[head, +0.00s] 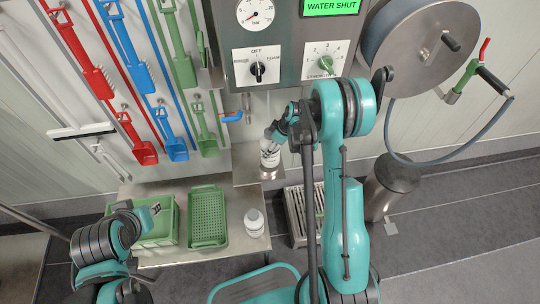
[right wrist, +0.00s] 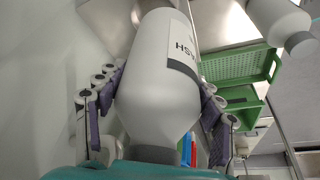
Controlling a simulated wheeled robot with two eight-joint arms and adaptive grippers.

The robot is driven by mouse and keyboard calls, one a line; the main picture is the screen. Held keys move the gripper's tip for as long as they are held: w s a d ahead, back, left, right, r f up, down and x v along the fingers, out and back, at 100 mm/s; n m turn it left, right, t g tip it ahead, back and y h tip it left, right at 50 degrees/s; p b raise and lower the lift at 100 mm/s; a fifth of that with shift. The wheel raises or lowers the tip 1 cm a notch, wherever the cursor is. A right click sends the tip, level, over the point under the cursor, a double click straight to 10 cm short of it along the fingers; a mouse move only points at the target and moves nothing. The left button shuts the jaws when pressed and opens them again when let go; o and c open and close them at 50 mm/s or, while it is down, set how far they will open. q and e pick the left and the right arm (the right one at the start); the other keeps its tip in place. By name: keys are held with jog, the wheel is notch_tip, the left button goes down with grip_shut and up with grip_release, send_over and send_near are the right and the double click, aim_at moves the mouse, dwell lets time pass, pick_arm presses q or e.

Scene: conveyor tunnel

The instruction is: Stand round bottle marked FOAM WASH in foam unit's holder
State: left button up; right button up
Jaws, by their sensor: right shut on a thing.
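A white round bottle (head: 270,153) with a dark-edged label is in my right gripper (head: 279,135). In the right wrist view the bottle (right wrist: 160,85) sits between both purple finger pads, and part of its label reads like the end of "WASH". It looks upright over the small metal holder shelf (head: 246,178) below the foam unit (head: 290,75). I cannot tell whether its base touches the shelf. A second white bottle (head: 253,222) stands on the steel table; it also shows in the right wrist view (right wrist: 278,22). My left gripper (head: 154,209) is over the green crate, its fingers too small to read.
A green crate (head: 172,228) and a green perforated basket (head: 208,202) share the steel table (head: 188,257) with the second bottle. Brushes and scrapers hang on the wall at left. A hose reel (head: 415,50) and a dark metal bin (head: 388,185) are at right.

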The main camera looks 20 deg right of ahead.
jog(key=shift+w+f+m+t+h+b, duration=0.2)
jog(key=shift+w+m+b, duration=0.2)
jog(key=shift+m, duration=0.2)
jog(key=shift+w+f+m+t+h+b, duration=0.1)
jog(key=shift+w+m+h+b, duration=0.1)
jog(key=shift+w+m+b, duration=0.3)
jog(key=m, duration=0.1)
jog(key=w+m+b, duration=0.1)
jog(key=shift+d+r+m+t+h, duration=0.1)
jog(key=shift+d+m+t+h, duration=0.1)
jog(key=shift+m+t+h, duration=0.15)
jog(key=shift+f+b, duration=1.7)
jog(key=shift+f, duration=1.1)
jog(key=shift+f+b, duration=0.1)
jog(key=shift+b, duration=0.2)
jog(key=shift+f, duration=0.15)
jog(key=shift+f, duration=1.8)
jog(key=o, duration=1.9)
